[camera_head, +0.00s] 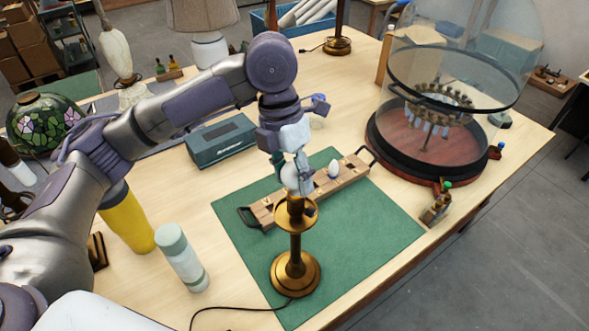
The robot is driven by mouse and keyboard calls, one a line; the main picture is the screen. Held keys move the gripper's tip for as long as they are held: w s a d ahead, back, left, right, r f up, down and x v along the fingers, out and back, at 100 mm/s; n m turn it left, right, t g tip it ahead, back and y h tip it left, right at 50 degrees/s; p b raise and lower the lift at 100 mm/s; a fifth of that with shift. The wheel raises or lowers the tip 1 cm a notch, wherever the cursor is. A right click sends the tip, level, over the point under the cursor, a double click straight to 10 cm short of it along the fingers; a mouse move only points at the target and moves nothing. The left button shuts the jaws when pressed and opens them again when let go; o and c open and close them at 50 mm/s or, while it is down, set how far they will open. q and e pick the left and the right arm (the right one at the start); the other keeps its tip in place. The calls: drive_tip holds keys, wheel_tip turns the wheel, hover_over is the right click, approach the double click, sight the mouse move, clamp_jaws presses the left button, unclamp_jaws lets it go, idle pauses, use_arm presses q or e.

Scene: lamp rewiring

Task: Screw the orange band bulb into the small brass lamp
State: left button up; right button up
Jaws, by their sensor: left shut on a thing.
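The small brass lamp (295,245) stands upright on the green mat (375,231), with a round base and a wide dish near its top. My left gripper (300,187) points down right over the lamp's top. It is shut on a pale bulb (289,179), which is partly hidden by the fingers. The bulb is in line with the lamp's socket; I cannot tell whether it touches it or how far in it sits. Its orange band cannot be made out. My right gripper is not in view.
A wooden bulb rack (348,179) with dark handles lies behind the lamp and holds a white bulb (333,169). A glass dome stand (430,150) is at the right. A grey-green case (221,140), a yellow bottle (126,217) and a pale canister (182,258) stand left. A black cord (240,308) runs at the front.

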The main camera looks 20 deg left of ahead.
use_arm(q)
drive_tip(key=shift+m, duration=0.8)
drive_tip(key=o, duration=1.2)
drive_tip(key=shift+c, duration=0.2)
